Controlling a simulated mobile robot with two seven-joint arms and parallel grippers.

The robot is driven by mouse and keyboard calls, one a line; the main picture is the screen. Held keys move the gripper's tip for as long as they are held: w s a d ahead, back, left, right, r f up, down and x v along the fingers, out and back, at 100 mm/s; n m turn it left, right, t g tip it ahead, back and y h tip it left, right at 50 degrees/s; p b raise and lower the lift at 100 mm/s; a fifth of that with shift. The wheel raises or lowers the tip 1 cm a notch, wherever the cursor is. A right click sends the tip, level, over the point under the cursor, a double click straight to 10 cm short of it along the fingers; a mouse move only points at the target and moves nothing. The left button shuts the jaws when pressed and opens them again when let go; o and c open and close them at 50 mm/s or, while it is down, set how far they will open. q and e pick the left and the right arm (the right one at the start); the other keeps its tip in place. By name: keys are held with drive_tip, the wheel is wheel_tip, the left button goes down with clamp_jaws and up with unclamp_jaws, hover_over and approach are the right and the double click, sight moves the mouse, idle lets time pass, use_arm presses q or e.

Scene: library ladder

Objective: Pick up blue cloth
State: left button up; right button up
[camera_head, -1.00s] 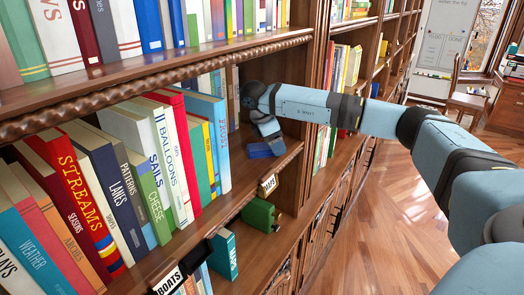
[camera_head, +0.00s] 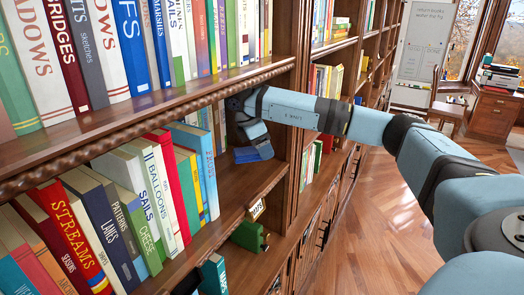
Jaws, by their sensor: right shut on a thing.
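The blue cloth (camera_head: 247,155) is a small dark-blue folded piece at the right end of the middle shelf, beside the row of books. My right gripper (camera_head: 257,148) reaches in from the right and points down onto the cloth. Its fingers are shut on the cloth, and they partly hide it. The cloth is close to the shelf board; I cannot tell whether it touches it. My left gripper does not show.
Upright books (camera_head: 165,185) fill the shelf left of my gripper. A wooden upright (camera_head: 290,185) stands close on the right. A shelf edge (camera_head: 120,135) runs above. A green object (camera_head: 250,236) lies on the shelf below. The wooden floor (camera_head: 375,230) at right is clear.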

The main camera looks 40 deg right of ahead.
drive_tip(key=s+a, duration=0.3)
drive_tip(key=s, duration=0.5)
drive_tip(key=s+a, duration=0.4)
drive_tip(key=s, duration=0.5)
drive_tip(key=shift+s+a+f, duration=0.15)
drive_tip(key=shift+s+f, duration=0.05)
drive_tip(key=shift+f, duration=0.05)
